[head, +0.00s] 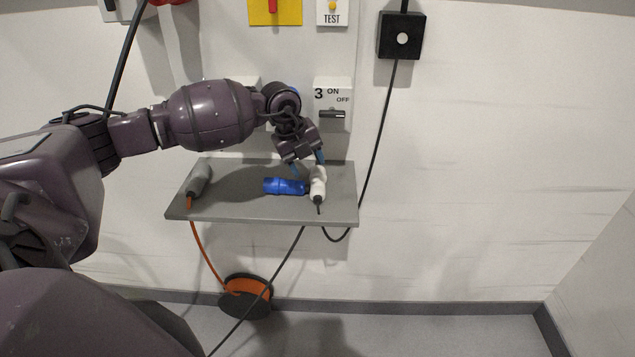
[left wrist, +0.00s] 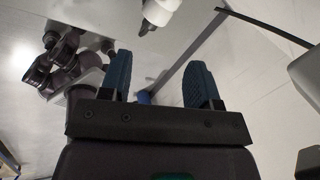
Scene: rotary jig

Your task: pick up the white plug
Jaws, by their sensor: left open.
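The white plug (head: 317,184) lies near the right end of the grey shelf, with a dark tip and cable toward the front edge. My left gripper (head: 309,163) is open and empty, close above the plug's rear end in the head view. In the left wrist view, the plug (left wrist: 160,10) shows at the top edge, beyond the blue-padded fingertips (left wrist: 159,72) and not between them. Whether a finger touches it, I cannot tell. My right gripper is not in view.
A blue connector (head: 284,186) lies just left of the plug on the shelf (head: 235,205). A grey plug (head: 198,180) with an orange cable lies at the left end. A switch box (head: 333,101) marked 3 is on the wall above. Cables hang below, near an orange reel (head: 246,293).

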